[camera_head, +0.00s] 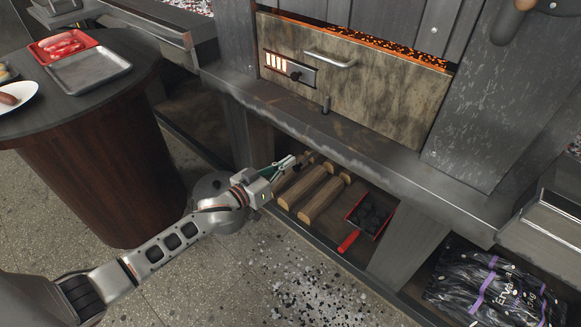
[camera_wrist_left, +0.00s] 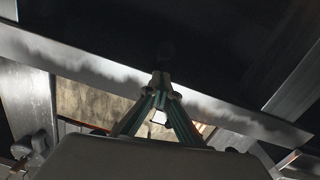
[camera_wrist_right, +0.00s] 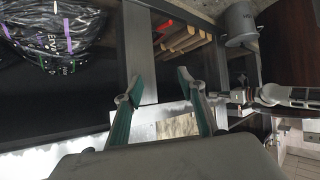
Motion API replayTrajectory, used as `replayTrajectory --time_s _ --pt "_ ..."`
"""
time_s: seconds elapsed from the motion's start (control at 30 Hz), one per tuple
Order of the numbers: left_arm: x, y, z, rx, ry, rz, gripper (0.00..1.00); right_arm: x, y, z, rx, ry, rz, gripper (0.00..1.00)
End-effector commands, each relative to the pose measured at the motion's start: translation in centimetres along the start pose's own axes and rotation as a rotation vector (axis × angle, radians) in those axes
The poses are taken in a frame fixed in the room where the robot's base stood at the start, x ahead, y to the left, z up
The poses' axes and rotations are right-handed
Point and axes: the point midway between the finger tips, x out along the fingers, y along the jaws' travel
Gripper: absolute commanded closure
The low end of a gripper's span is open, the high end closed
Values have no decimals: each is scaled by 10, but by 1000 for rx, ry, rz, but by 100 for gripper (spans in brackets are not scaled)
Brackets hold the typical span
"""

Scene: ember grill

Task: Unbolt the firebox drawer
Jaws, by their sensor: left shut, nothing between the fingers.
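The firebox drawer (camera_head: 375,98) is a wide, stained beige panel with a bar handle (camera_head: 330,58), set in the dark grill front. It appears closed, with embers glowing behind its top edge. A small upright metal pin (camera_head: 326,105), perhaps the bolt, stands at its lower edge. My left gripper (camera_head: 292,160) is shut and empty, below and left of the pin, under the ledge and apart from the drawer. The left wrist view shows its fingertips together (camera_wrist_left: 161,80), with part of the drawer (camera_wrist_left: 90,103) beyond. My right gripper (camera_wrist_right: 160,79) is open and empty, and out of the head view.
A metal ledge (camera_head: 390,165) juts out below the drawer. Under it lie logs (camera_head: 318,200) and a red shovel of coal (camera_head: 372,215). A slotted vent with a knob (camera_head: 291,69) is left of the handle. A round table (camera_head: 110,110) stands left, a charcoal bag (camera_head: 490,290) lower right.

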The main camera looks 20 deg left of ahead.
Motion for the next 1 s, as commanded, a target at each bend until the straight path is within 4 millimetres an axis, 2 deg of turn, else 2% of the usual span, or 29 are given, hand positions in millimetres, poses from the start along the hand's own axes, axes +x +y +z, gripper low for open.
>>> replayTrajectory --time_s 0.03,0.1,0.33,0.57,0.67,0.77,0.9,1.0 --pt "0 -1 14 -6 -7 -1 100 1 -4 1 11 2 -5 60" --pt "2 0 17 -4 -5 -1 100 2 -5 -5 20 14 -8 60" --pt "5 0 16 1 2 0 100 4 -6 -21 31 46 -8 60" --pt "5 0 16 1 3 0 100 3 -6 -18 32 41 -6 60" --pt "4 -2 29 -3 -3 0 100 4 -8 -7 38 22 -10 60" --pt "5 -5 56 -8 -10 -3 100 5 -14 5 57 6 -20 60" --pt "6 -10 84 -7 -12 -4 100 5 -19 -9 92 41 -29 60" --pt "7 -11 89 -4 -6 -2 100 8 -22 -28 114 79 -33 60"
